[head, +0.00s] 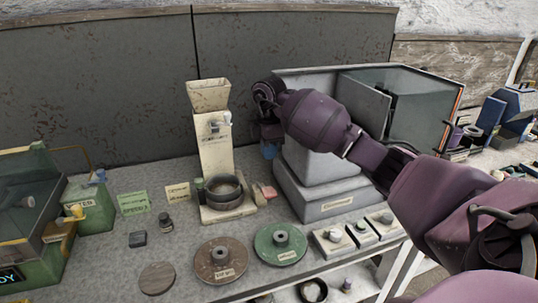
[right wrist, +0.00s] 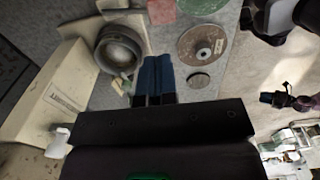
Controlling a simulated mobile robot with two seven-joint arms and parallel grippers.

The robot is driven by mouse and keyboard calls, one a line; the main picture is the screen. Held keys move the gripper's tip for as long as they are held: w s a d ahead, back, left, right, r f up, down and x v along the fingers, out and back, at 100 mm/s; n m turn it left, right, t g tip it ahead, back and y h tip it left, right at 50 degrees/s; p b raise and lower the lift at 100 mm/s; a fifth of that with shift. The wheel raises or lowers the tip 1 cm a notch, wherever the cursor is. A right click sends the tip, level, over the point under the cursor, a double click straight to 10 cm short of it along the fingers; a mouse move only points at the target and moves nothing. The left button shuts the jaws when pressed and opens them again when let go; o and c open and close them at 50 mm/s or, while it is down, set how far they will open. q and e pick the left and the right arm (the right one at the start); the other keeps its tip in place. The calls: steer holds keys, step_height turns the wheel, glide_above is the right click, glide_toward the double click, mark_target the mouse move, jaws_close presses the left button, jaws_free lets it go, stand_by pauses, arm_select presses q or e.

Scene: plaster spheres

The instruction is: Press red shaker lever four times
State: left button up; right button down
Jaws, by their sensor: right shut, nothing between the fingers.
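A small pinkish-red piece (head: 266,191), possibly the red shaker lever, sits just right of the dark round bowl (head: 224,189) on the beige hopper machine (head: 215,150). In the right wrist view a similar red piece (right wrist: 161,11) shows at the top, beyond my fingertips. My right gripper (head: 270,151) is shut and empty, with its blue fingers pointing down above and behind the red piece. In the right wrist view the right gripper (right wrist: 155,78) has its blue fingers together, beside the bowl (right wrist: 119,52) and apart from the red piece. My left gripper is not identifiable.
A grey machine (head: 320,195) stands right of the hopper, beneath my right arm. Brown (head: 221,260) and green (head: 281,244) discs lie in front. Green equipment (head: 92,205) and small label cards (head: 133,202) are at the left. Dark panels (head: 100,90) close the back.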

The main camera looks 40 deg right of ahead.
mark_target(269, 190)
step_height(269, 190, down, 10)
steer(key=shift+p, duration=0.5)
arm_select(q)
steer(key=shift+s+r, duration=0.3)
steer(key=shift+s, duration=0.05)
arm_select(e)
steer(key=shift+f, duration=0.9)
arm_select(q)
steer(key=shift+f, duration=0.1)
arm_select(e)
steer(key=shift+f, duration=0.1)
